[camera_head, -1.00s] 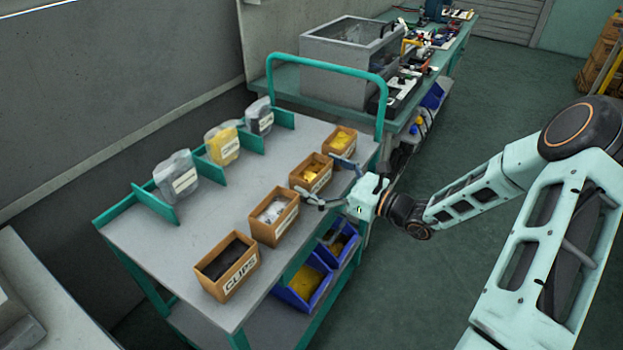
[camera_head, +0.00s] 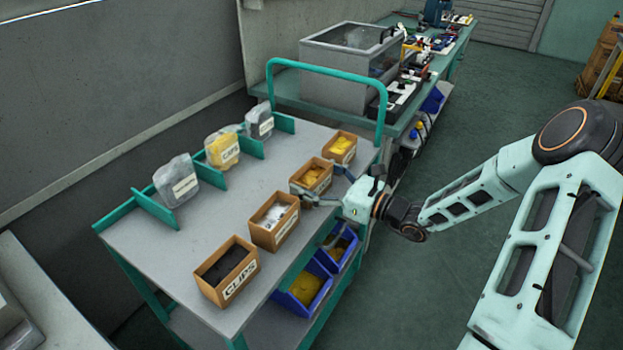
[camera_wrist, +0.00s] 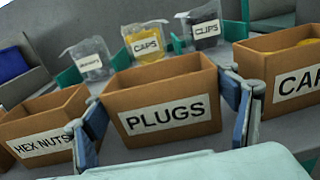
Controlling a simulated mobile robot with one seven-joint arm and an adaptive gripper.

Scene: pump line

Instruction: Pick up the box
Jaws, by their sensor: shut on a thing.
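The brown open-top box labelled PLUGS (camera_wrist: 163,112) fills the middle of the wrist view. In the head view this box (camera_head: 300,187), with yellow contents, is third from the front in the row along the cart's right side. My gripper (camera_head: 321,184) reaches in from the right and is shut on the box. In the wrist view one blue-grey finger of my gripper (camera_wrist: 163,125) is at each end of the box. The box looks level; I cannot tell whether its bottom is clear of the cart top. Its inside is hidden in the wrist view.
Close beside it stand the HEX NUTS box (camera_wrist: 38,132) and the CAPS box (camera_wrist: 285,80). The CLIPS box (camera_head: 222,277) is at the front. Labelled bags (camera_head: 178,182) stand between green dividers. A green handle (camera_head: 325,70) rises at the cart's far end. The cart's middle (camera_head: 225,215) is clear.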

